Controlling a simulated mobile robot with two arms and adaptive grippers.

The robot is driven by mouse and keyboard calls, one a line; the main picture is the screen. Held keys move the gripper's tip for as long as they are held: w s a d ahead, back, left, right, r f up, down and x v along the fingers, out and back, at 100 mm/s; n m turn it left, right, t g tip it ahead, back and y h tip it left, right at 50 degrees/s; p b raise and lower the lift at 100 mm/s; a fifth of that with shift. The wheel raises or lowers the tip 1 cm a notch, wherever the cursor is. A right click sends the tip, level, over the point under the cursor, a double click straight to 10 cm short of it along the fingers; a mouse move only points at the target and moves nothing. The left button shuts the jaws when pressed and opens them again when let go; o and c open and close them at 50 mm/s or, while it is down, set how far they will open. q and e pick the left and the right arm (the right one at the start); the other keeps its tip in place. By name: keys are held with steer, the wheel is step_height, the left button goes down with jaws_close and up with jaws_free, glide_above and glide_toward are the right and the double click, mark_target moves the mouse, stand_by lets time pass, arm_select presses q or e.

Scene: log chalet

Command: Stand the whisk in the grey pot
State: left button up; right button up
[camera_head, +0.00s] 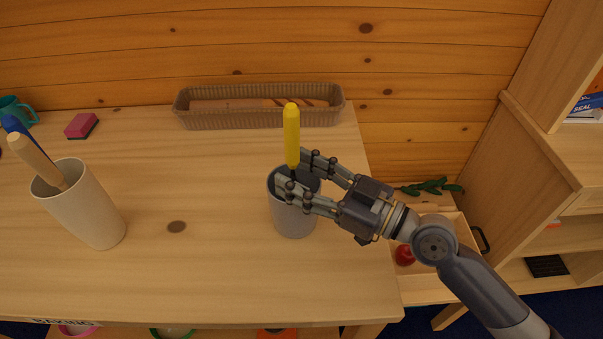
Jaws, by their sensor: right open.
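The grey pot (294,222) stands upright on the wooden table, right of its middle. A utensil with a yellow handle (291,135), which looks like the whisk, stands in the pot with its handle up. Its lower end is hidden inside the pot. My right gripper (290,172) is open at the pot's rim, with its fingers around the base of the yellow handle. I cannot tell whether the fingers touch it. My left gripper is not in view.
A cream pot (88,215) with a wooden-handled and a blue-handled utensil stands at the left. A ribbed basket (260,118) with a baguette lies at the back. A pink sponge (82,125) and a teal mug (15,110) are at the back left. Front-middle table is clear.

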steer(key=v, duration=0.7)
steer(key=shift+d, duration=0.25)
steer(key=shift+s, duration=0.1)
stand_by(0.9)
